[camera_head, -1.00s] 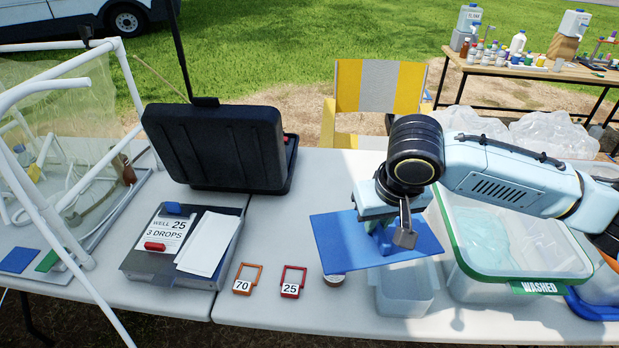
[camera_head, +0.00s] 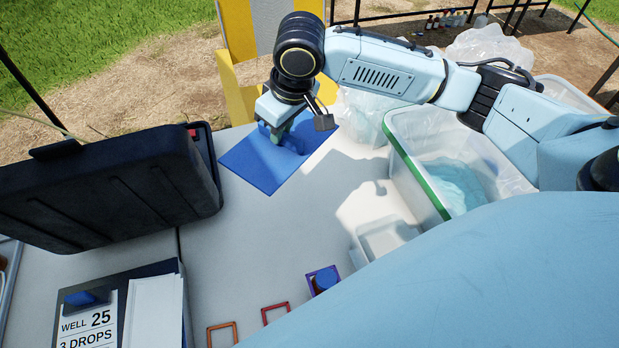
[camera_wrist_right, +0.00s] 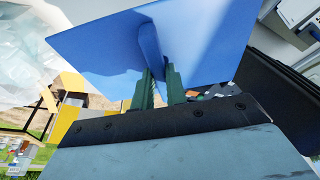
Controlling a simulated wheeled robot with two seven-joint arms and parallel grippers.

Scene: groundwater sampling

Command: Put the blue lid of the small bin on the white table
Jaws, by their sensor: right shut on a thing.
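The blue lid (camera_head: 262,170) is a flat square with a raised handle, over the back part of the white table (camera_head: 260,240), right of the black case. My right gripper (camera_head: 279,133) is shut on its handle from above. In the right wrist view the gripper's fingers (camera_wrist_right: 160,88) pinch the handle under the tilted blue lid (camera_wrist_right: 210,40). I cannot tell whether the lid touches the table. The small bin (camera_head: 385,238) stands open at the front right, partly hidden by my own blue body part. My left gripper is not in view.
A black case (camera_head: 110,190) stands left of the lid. A larger clear bin with a green rim (camera_head: 418,172) stands at the right. Colored frames (camera_head: 275,312) lie at the front. The table's middle is clear.

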